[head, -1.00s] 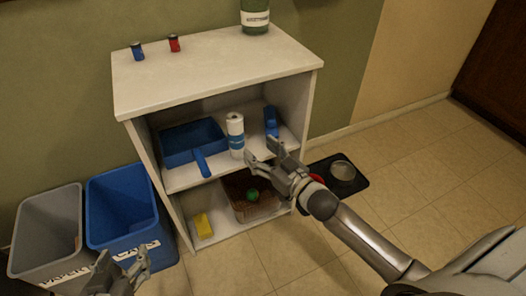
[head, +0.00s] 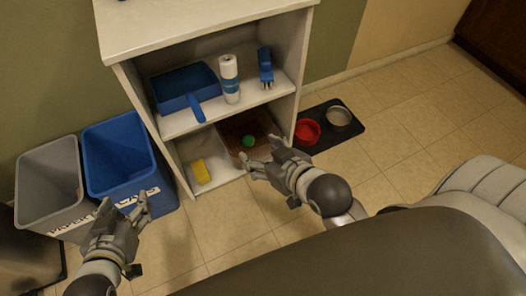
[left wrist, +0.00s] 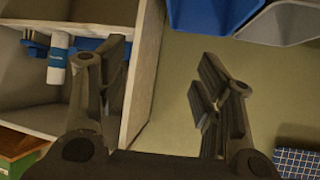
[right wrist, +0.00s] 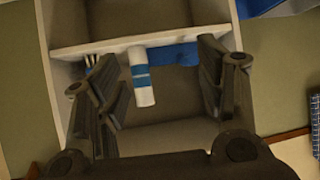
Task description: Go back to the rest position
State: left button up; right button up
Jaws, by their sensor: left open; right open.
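My left gripper (head: 126,204) is open and empty, low in front of the blue bin.
The white shelf unit (head: 200,28) holds a blue dustpan (head: 183,86), the roll, a blue brush (head: 265,66) and a yellow sponge (head: 201,171). Blue (head: 118,150) and grey (head: 48,178) bins stand left. A red bowl (head: 306,131) and metal bowl (head: 339,116) sit on a dark mat.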

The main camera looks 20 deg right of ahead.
jog(key=shift+f, duration=0.1)
